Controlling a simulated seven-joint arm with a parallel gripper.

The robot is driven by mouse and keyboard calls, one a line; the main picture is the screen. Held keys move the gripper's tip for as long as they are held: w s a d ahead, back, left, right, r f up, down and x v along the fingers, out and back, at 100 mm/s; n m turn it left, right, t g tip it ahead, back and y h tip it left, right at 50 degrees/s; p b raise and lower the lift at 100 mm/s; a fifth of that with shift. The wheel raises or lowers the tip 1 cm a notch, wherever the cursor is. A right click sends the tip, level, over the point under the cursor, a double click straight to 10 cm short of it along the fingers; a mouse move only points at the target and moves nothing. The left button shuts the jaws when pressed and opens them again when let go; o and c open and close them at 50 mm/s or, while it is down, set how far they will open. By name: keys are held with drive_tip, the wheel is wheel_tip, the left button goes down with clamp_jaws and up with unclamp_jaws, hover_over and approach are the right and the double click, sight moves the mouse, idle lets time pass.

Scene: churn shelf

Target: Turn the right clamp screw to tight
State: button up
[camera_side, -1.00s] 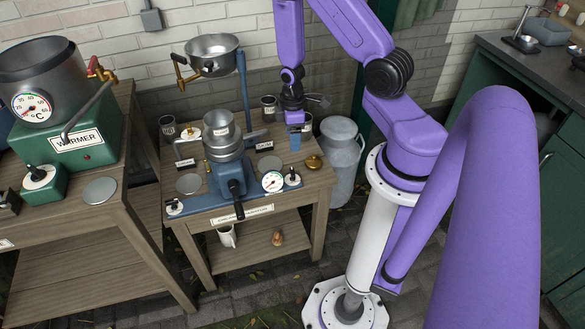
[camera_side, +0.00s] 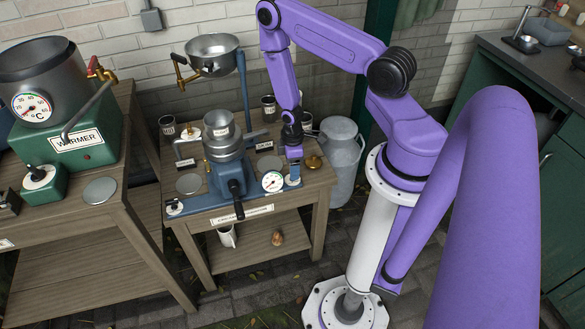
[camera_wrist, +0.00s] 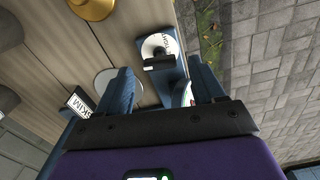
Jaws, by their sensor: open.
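The right clamp screw, a black bar knob (camera_wrist: 160,62) on a white lettered dial (camera_wrist: 158,44), shows ahead of my gripper in the wrist view. In the side view the clamp screw (camera_side: 293,181) is at the right end of the blue separator base, below my gripper (camera_side: 294,160). My gripper (camera_wrist: 161,82) is open and empty, its two blue fingers spread apart. The knob lies just beyond the gap between the fingers and looks untouched. The dial's lettering is too small to read surely.
A pressure gauge (camera_side: 272,181) stands just left of the clamp screw. The separator (camera_side: 222,150) rises behind it. A brass weight (camera_side: 314,162) sits on the right of the table. A milk can (camera_side: 342,155) stands on the floor beyond. A SKIM label (camera_wrist: 79,103) is nearby.

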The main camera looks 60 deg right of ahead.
drive_tip(key=shift+f, duration=0.9)
drive_tip(key=c, duration=1.1)
drive_tip(key=shift+o, duration=0.2)
